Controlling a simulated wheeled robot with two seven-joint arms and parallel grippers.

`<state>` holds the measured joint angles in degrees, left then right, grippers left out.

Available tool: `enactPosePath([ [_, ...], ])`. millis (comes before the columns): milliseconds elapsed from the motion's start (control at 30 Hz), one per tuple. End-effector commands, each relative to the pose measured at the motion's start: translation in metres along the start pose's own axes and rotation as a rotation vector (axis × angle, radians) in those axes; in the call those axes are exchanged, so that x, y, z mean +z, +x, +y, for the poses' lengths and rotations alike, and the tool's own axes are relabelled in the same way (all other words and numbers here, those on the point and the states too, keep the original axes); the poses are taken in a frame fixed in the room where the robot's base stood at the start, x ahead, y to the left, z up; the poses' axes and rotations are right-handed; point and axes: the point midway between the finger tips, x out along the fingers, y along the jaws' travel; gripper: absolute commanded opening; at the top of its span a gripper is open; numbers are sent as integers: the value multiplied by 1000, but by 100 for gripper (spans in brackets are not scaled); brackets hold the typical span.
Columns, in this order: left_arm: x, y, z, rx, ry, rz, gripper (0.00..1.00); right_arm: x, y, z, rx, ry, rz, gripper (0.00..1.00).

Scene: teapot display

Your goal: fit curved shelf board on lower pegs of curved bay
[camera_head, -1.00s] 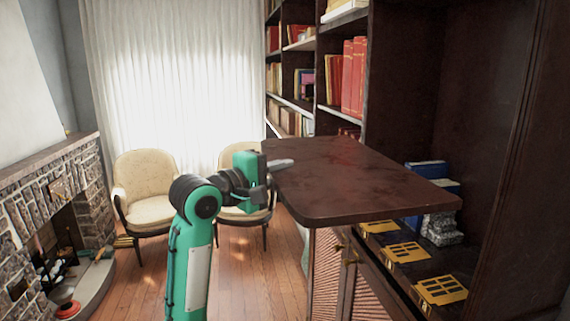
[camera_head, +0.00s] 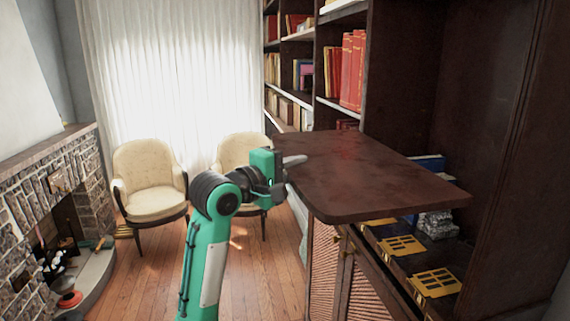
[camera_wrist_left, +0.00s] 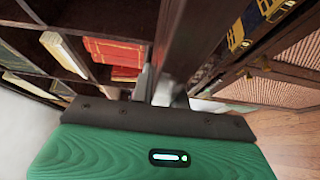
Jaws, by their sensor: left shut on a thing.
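The curved shelf board (camera_head: 370,175) is dark brown with rounded corners. It is held roughly level in front of the bookcase bay. My left gripper (camera_head: 287,165) is shut on its left edge, and the board also shows edge-on between the fingers in the left wrist view (camera_wrist_left: 197,40). The board's right end reaches in front of the dark open bay (camera_head: 475,100), above the lower cabinet top. I cannot make out the lower pegs. My right gripper is not in view.
Yellow lattice pieces (camera_head: 436,283), blue books (camera_head: 432,163) and a grey stone-like object (camera_head: 438,224) lie under and behind the board. Bookshelves with red books (camera_head: 352,70) stand behind. Two cream chairs (camera_head: 150,185) and a stone fireplace (camera_head: 60,190) are left. The wooden floor between is clear.

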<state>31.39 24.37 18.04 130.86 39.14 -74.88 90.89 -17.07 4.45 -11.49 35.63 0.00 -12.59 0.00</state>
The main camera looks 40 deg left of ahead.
Motion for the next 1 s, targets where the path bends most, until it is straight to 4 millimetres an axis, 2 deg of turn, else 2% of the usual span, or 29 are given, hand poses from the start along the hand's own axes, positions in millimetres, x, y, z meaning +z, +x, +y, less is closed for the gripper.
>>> enactPosePath([
  [400,12,19,3,7,0,0,0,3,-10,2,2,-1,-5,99],
  [1000,12,20,2,7,1,1,0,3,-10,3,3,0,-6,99],
])
